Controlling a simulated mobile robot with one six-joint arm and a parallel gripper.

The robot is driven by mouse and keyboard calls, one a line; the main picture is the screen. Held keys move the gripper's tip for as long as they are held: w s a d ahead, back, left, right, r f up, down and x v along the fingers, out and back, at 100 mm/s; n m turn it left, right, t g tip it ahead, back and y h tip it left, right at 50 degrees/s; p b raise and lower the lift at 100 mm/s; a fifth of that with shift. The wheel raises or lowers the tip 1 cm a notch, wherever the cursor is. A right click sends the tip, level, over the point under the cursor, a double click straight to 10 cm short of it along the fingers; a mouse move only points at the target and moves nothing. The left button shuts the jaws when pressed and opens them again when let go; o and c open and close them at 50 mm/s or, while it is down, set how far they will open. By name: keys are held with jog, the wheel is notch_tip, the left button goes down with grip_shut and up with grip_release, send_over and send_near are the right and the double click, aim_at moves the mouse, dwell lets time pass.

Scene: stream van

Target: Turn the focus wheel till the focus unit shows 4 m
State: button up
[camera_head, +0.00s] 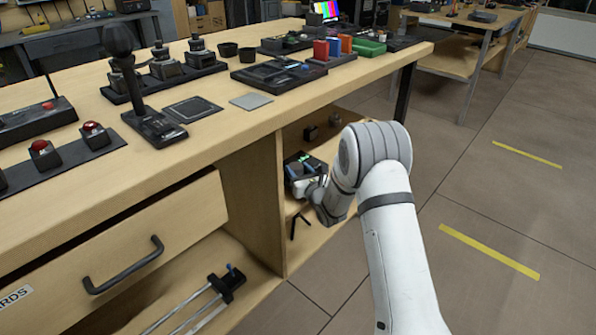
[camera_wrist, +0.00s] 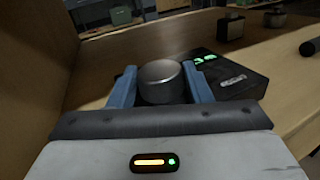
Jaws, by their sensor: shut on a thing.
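The focus unit (camera_wrist: 232,80) is a dark box with a small green display (camera_wrist: 204,59); the digits are too small and slanted to read. Its focus wheel (camera_wrist: 161,82) is a grey round knob at the unit's near left. My gripper (camera_wrist: 162,88) has blue fingers, one on each side of the wheel, shut on it. In the head view the focus unit (camera_head: 303,166) stands on a shelf under the bench top, partly hidden by my gripper (camera_head: 310,184) and wrist. The unit's display glows green there too, unreadable.
A wooden shelf wall (camera_wrist: 35,60) rises close on the left in the wrist view. Small dark blocks (camera_wrist: 231,27) and a dark cylinder (camera_wrist: 310,47) are farther off. The drawer (camera_head: 140,255) is left of the shelf bay. Open floor (camera_head: 480,200) lies to the right.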

jog(key=o, duration=1)
jog(key=p+v, duration=0.2)
jog(key=v, duration=0.5)
jog(key=shift+s+d, duration=0.25)
jog(key=shift+s, duration=0.05)
